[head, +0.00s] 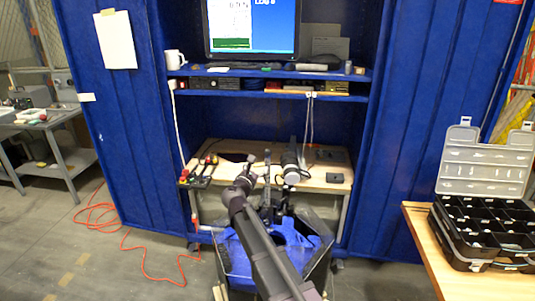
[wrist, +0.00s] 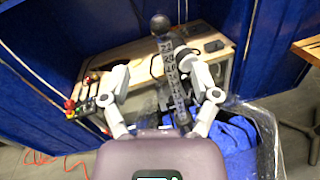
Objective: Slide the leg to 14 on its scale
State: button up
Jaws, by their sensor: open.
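The leg is a dark upright bar with notch-like marks along it and a black ball on top (wrist: 166,60). It stands near the middle of the wrist view, between the two grey fingers of my gripper (wrist: 158,84). The fingers are spread wide to either side, with gaps to the bar visible. I cannot tell how far along the bar they sit. The scale figures are too small to read. In the head view the slim dark bar (head: 267,172) rises above the tank (head: 231,250), and my arm hides part of that area.
The tank has clear walls and a blue inside. Behind it is a wooden bench (head: 325,183) in a blue cabinet (head: 410,110), with a red-knobbed control box (wrist: 76,106) at its left. An organiser case (head: 485,225) stands on a table at right. Orange cable (head: 150,265) lies on the floor.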

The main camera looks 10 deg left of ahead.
aim_at(266, 154)
jog(key=x, duration=1.1)
jog(key=shift+w, duration=0.3)
grip_shut()
